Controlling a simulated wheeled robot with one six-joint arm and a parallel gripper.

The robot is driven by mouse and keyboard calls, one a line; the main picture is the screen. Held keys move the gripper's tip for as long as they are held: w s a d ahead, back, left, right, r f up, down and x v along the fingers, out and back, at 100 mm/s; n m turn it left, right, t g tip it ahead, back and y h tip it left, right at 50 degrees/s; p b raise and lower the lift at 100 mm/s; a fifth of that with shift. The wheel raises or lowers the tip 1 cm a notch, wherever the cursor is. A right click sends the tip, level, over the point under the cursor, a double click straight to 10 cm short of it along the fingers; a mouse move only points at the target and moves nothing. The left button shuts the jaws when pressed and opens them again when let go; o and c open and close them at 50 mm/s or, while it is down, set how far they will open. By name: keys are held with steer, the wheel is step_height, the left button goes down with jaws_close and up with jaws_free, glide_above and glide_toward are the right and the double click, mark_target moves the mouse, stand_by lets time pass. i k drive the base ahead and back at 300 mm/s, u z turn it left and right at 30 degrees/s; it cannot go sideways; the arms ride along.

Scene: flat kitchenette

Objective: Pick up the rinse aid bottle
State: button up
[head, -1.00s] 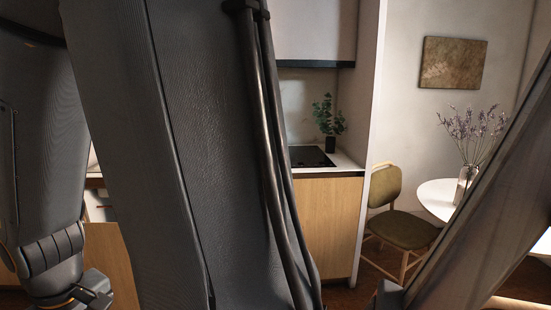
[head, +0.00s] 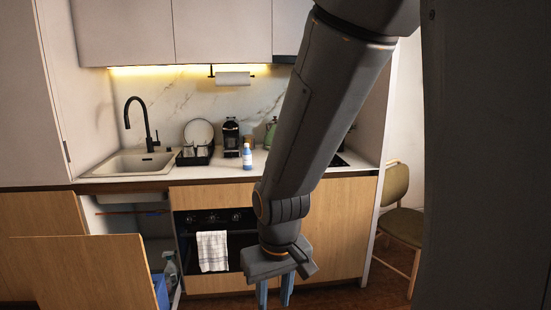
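A small blue bottle with a white label (head: 247,157) stands upright near the front edge of the white counter, in front of the coffee machine. It looks like the rinse aid bottle, but its label is too small to read. My gripper (head: 274,294) hangs pointing down in front of the oven and cabinet fronts, below counter height in the picture and to the lower right of the bottle. Its two blue fingers are apart with nothing visible between them. The fingertips are near the bottom edge of the view.
A sink (head: 130,163) with a black faucet (head: 140,120) is left. An open cabinet door (head: 85,272) juts out at lower left. A chair (head: 395,220) stands right.

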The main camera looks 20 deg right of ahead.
mark_target(247, 154)
steer(key=i, duration=1.65)
